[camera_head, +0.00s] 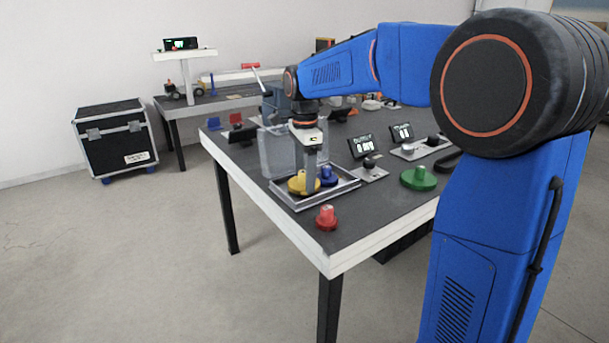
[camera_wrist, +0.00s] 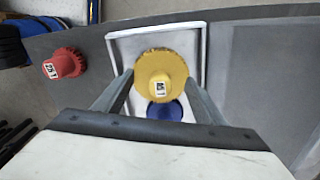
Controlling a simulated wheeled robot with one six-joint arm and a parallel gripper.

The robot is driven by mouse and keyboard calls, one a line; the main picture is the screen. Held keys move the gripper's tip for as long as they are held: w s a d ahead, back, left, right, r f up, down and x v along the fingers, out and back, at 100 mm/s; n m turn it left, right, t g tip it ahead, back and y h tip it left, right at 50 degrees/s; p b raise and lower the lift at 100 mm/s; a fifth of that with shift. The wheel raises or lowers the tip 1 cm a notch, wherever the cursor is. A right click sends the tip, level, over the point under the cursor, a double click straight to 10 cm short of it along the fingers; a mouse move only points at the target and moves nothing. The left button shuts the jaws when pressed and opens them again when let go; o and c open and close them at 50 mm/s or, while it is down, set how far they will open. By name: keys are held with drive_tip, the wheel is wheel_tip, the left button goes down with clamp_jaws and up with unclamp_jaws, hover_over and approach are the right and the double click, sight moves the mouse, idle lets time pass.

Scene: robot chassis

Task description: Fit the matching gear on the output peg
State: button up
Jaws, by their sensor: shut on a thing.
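A yellow gear (camera_head: 298,186) with a raised hub is between my gripper's fingers at the tray. My gripper (camera_head: 309,186) points down over the tray and is shut on this gear; in the wrist view the yellow gear (camera_wrist: 161,76) fills the space between both fingers. A blue gear (camera_head: 328,177) sits close beside it in the tray, and the yellow gear partly covers the blue gear (camera_wrist: 165,110) in the wrist view. A red gear (camera_head: 326,218) stands on the table outside the tray. A green gear (camera_head: 418,179) is farther right on the table. I cannot make out the output peg.
The shallow tray (camera_head: 349,185) has a raised light rim. A grey upright panel (camera_head: 277,154) stands behind it. Small plates with black knobs and displays (camera_head: 362,147) stand to the right. A black case (camera_head: 114,138) is on the floor at left.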

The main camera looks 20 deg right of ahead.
sight(304, 171)
drive_tip(key=shift+f, duration=0.45)
drive_tip(key=o, duration=0.8)
drive_tip(key=shift+r, duration=5.5)
